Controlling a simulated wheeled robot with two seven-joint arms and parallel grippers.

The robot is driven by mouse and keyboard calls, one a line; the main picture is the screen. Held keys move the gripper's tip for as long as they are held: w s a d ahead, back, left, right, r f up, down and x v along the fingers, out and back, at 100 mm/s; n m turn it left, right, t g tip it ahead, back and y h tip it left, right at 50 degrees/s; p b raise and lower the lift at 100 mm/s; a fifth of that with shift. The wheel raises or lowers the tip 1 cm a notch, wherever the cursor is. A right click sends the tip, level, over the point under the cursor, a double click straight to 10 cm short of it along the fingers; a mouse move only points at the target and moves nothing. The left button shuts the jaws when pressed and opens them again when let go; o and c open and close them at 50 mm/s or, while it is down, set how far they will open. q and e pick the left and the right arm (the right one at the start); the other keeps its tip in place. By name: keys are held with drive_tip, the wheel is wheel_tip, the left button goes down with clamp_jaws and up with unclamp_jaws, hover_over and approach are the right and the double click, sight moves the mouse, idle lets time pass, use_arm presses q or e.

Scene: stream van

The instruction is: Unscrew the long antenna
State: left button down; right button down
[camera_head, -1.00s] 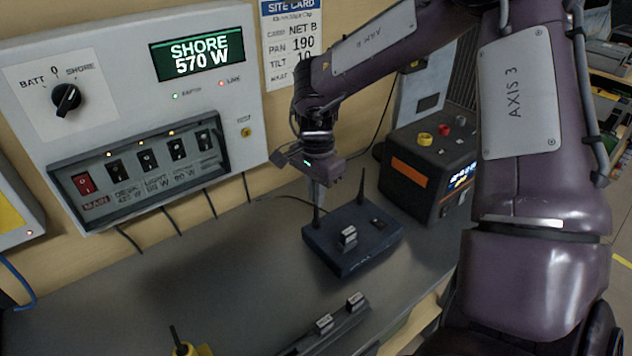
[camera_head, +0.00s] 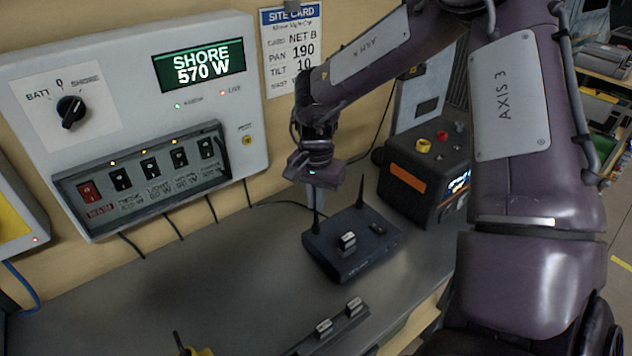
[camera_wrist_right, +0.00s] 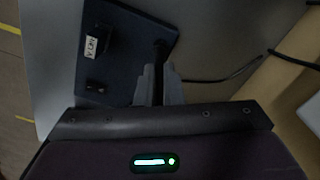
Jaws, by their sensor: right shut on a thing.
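A dark blue box (camera_head: 350,262) with two black antennas sits on the grey bench. One antenna (camera_head: 316,222) rises from its back left corner, and its upper part is hidden by my gripper. The other antenna (camera_head: 360,193) stands free at the back right corner. My right gripper (camera_head: 315,200) points down over the back left corner, shut on the left antenna. In the right wrist view the fingers (camera_wrist_right: 158,82) close around this dark antenna (camera_wrist_right: 161,50) beside the box (camera_wrist_right: 122,60). I cannot compare the antennas' full lengths. My left gripper is not in view.
A dark unit with knobs and an orange stripe (camera_head: 408,180) stands right of the box. A rail with small labelled cards (camera_head: 338,330) lies in front. A power panel (camera_head: 130,60) hangs at the left. The bench's left part (camera_head: 170,280) is clear.

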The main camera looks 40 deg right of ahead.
idle(0.3)
drive_tip(key=shift+n+p, duration=0.45)
drive_tip(key=shift+n, duration=1.55)
drive_tip(key=c, duration=1.6)
unclamp_jaws()
drive_tip(key=shift+m, duration=0.9)
drive_tip(key=shift+m+b, duration=0.55)
drive_tip(key=shift+m, duration=0.55)
